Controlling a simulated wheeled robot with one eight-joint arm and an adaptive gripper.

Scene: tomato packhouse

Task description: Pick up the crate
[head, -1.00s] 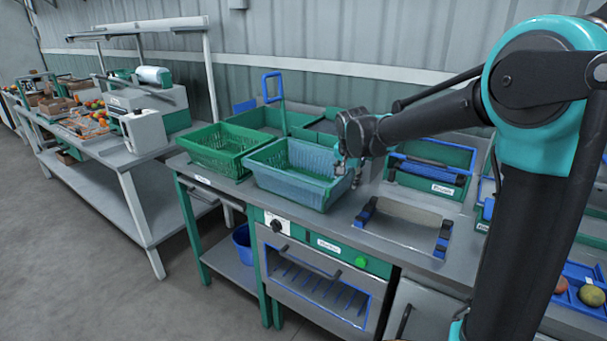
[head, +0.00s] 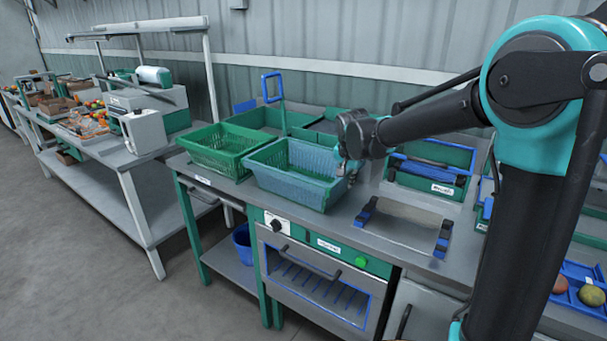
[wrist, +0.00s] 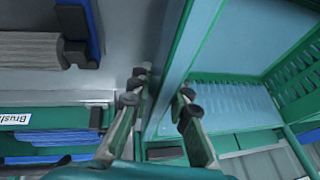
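A teal crate (head: 290,183) stands upright on the steel bench, with a green crate (head: 215,150) beside it on the left. My gripper (head: 345,168) is at the teal crate's right wall. In the wrist view, my gripper (wrist: 163,98) has its fingers spread on either side of the teal crate's wall (wrist: 168,65), one inside and one outside. I see no firm contact on both sides. The crate's inside (wrist: 225,105) looks empty in the part I see. In the head view my wrist hides part of its right end.
A grey pad with blue-black end holders (head: 400,226) lies right of the crate. A green bin with blue contents (head: 430,172) stands behind it. A green control panel (head: 345,254) fronts the bench.

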